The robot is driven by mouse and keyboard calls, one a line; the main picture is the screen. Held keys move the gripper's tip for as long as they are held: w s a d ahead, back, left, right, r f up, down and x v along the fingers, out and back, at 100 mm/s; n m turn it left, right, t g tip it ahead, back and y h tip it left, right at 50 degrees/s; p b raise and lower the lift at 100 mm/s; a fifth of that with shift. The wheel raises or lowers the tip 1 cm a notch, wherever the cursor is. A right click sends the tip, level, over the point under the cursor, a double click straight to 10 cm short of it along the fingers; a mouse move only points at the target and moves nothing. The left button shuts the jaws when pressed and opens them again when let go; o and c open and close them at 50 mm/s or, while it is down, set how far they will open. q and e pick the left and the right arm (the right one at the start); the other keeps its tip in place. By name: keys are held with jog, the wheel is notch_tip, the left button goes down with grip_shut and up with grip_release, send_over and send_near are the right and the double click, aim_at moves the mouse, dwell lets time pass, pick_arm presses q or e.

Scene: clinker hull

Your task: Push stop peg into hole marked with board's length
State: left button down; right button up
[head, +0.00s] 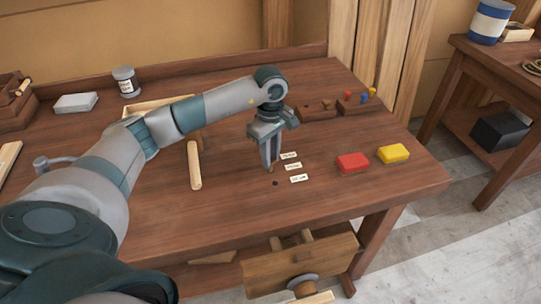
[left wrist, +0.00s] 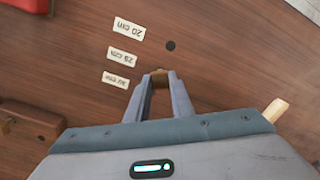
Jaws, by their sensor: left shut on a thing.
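My left gripper (head: 270,168) points down just above the bench top, shut on a small brown stop peg (left wrist: 160,78). Only part of the peg shows between the fingertips in the left wrist view. A dark round hole (head: 275,183) lies close to the fingertips; it also shows in the left wrist view (left wrist: 170,46), apart from the peg. Three white labels stand in a row beside it: "20 cm" (left wrist: 129,28), "25 cm" (left wrist: 123,57) and a third (left wrist: 115,80) that I cannot read surely. Any other holes are hidden. My right gripper is out of view.
A pale wooden stick (head: 194,168) lies left of the gripper. A red block (head: 353,162) and a yellow block (head: 393,153) sit at the right. Wooden racks (head: 318,113) with coloured pegs stand behind.

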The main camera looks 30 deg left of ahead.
pick_arm(q)
jog(key=shift+f+b, duration=0.35)
jog(key=shift+s+r, duration=0.1)
jog(key=c, duration=1.5)
grip_release()
jog(key=shift+o, duration=0.2)
jog(key=shift+r+p, duration=0.95)
jog(key=shift+r, duration=1.1)
jog(key=shift+r+p, duration=0.7)
jog(key=shift+r, duration=1.25)
